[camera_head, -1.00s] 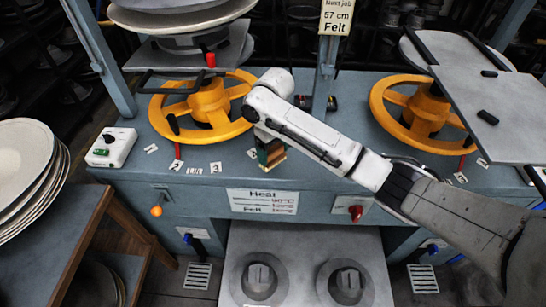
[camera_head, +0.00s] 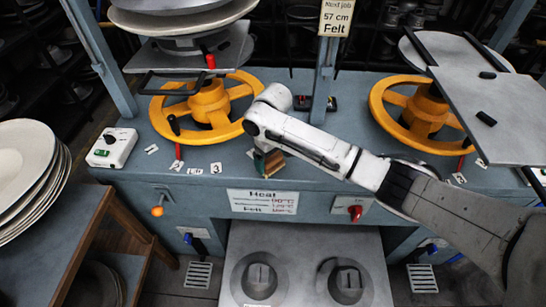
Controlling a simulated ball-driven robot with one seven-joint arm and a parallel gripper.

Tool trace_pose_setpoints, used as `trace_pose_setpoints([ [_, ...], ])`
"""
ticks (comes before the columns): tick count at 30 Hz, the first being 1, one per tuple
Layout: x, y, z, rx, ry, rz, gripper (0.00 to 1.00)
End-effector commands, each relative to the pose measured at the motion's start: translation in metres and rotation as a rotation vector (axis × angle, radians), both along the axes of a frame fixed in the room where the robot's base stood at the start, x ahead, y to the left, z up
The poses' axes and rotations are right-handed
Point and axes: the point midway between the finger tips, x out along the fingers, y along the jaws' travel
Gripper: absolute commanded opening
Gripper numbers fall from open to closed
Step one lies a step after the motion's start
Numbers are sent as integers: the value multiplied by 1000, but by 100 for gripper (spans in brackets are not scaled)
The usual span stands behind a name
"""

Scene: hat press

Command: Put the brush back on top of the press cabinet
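The brush, a small block with a tan-brown face and a dark green edge (camera_head: 270,164), is at the front of the blue-grey press cabinet top (camera_head: 330,150), just above the "Heat / Felt" label. It looks tilted. My white wrist comes in from the right and ends directly over it. My gripper (camera_head: 261,151) is mostly hidden under the wrist, with only a dark bit showing beside the brush. The fingers cannot be made out, and I cannot tell whether the brush touches the cabinet top.
Yellow handwheels stand at left (camera_head: 207,108) and right (camera_head: 424,113). A white control box (camera_head: 111,148) sits at the left end. Small number cards lie along the front edge. A grey plate (camera_head: 492,105) overhangs at right. A stack of pale discs (camera_head: 28,180) stands at left.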

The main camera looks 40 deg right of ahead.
Motion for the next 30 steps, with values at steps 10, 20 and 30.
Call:
trace_pose_setpoints([
  [10,0,0,5,1,-1,0,100],
  [20,1,1,62,1,-4,1,100],
  [30,0,0,116,0,-1,1,100],
])
